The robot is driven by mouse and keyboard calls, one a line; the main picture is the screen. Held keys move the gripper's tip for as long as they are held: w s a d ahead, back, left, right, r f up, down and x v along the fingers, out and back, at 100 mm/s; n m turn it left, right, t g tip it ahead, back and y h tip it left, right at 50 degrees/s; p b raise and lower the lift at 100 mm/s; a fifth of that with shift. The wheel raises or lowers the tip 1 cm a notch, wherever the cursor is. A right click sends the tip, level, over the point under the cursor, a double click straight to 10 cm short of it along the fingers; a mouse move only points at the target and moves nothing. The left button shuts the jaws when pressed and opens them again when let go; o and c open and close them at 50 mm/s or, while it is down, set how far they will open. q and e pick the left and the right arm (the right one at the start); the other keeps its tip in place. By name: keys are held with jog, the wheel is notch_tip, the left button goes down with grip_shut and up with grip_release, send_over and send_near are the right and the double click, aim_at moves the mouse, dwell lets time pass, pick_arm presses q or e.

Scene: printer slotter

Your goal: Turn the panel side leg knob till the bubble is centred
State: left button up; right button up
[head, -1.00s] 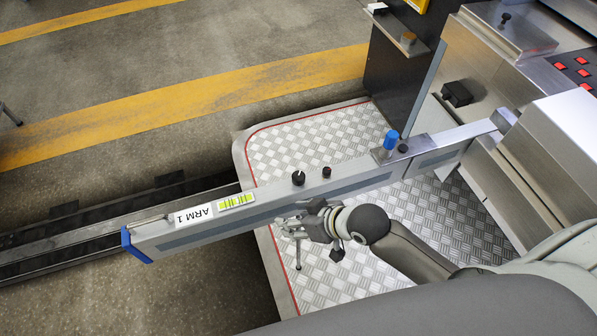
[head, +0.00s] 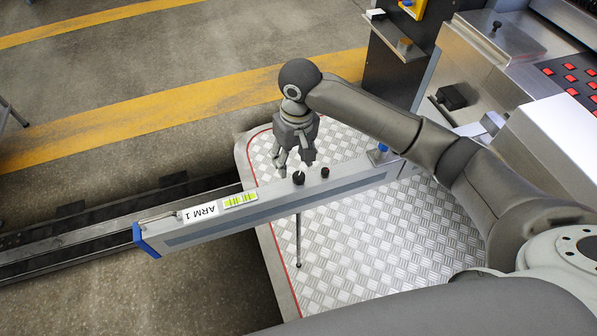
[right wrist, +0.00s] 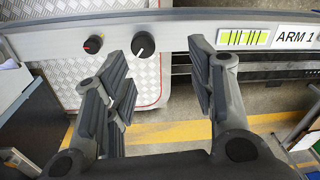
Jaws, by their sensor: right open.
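A long grey beam labelled ARM 1 (head: 270,211) crosses the head view. A larger black knob with a white pointer (head: 298,178) and a smaller black knob (head: 325,172) stand on its top. In the right wrist view the larger knob (right wrist: 142,44) lies between the finger directions, and the smaller knob (right wrist: 93,44) shows a red mark. The yellow-green level vial (head: 240,200) is near the label; its bubble is too small to place. My right gripper (head: 296,160) is open and empty, pointing down just above and behind the larger knob. My left gripper is not in view.
A blue-capped knob (head: 382,150) sits farther right on the beam, beside my right forearm. A thin leg (head: 298,243) stands below the beam on the checkered metal plate (head: 350,240). A dark rail (head: 100,215) runs left. The machine with red buttons (head: 571,78) is at right.

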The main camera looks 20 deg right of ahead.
aim_at(299, 175)
jog(key=shift+m+h, duration=0.4)
jog(key=f, duration=0.2)
jog(key=d+f, duration=0.1)
jog(key=f, duration=0.2)
jog(key=w+f, duration=0.1)
jog(key=f, duration=0.2)
jog(key=shift+d+f, duration=0.15)
jog(key=shift+d, duration=0.2)
jog(key=shift+c, duration=0.4)
